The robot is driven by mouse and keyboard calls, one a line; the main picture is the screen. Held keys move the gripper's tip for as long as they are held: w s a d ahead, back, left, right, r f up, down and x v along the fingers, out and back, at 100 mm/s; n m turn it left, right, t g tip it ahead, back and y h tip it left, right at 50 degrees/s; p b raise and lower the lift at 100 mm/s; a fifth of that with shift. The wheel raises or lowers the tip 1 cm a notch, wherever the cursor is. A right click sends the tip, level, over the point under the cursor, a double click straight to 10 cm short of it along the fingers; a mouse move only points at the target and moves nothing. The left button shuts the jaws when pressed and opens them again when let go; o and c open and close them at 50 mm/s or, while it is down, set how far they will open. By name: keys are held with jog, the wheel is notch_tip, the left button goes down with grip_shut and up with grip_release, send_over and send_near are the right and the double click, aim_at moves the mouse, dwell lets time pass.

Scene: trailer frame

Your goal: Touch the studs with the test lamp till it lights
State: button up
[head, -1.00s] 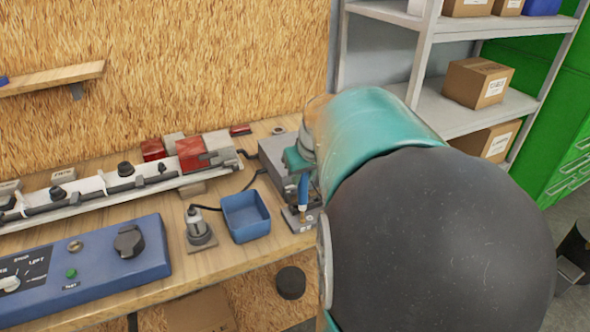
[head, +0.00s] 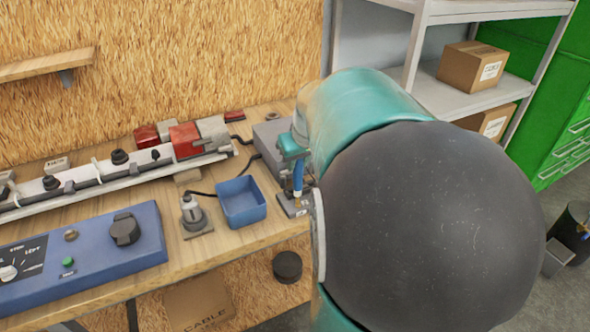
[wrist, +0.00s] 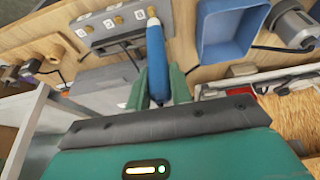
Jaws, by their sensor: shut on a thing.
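My gripper (wrist: 158,85) is shut on the test lamp (wrist: 157,52), a slim blue pen-like tool with a brass-coloured tip. In the head view the lamp (head: 298,178) stands nearly upright beside my arm, tip down. The stud plate (wrist: 100,38) is grey with brass studs beside white labels 1, 2 and 3. The lamp tip overlaps the stud by label 3 (wrist: 151,11); I cannot tell whether they touch. The studs by label 2 (wrist: 118,21) and label 1 (wrist: 87,29) are uncovered. I see no glow on the lamp. My arm hides part of the plate in the head view.
A blue bin (head: 241,221) and a grey socket-like part (head: 193,214) stand left of the plate. A blue control box (head: 90,252) and a light bar with red lamps (head: 186,141) lie further left. A cable runs behind the bin. A shelf with boxes (head: 472,66) stands at right.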

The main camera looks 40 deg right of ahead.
jog(key=shift+r, duration=0.1)
dwell(0.5)
jog(key=shift+r, duration=2.45)
jog(key=shift+s, duration=0.1)
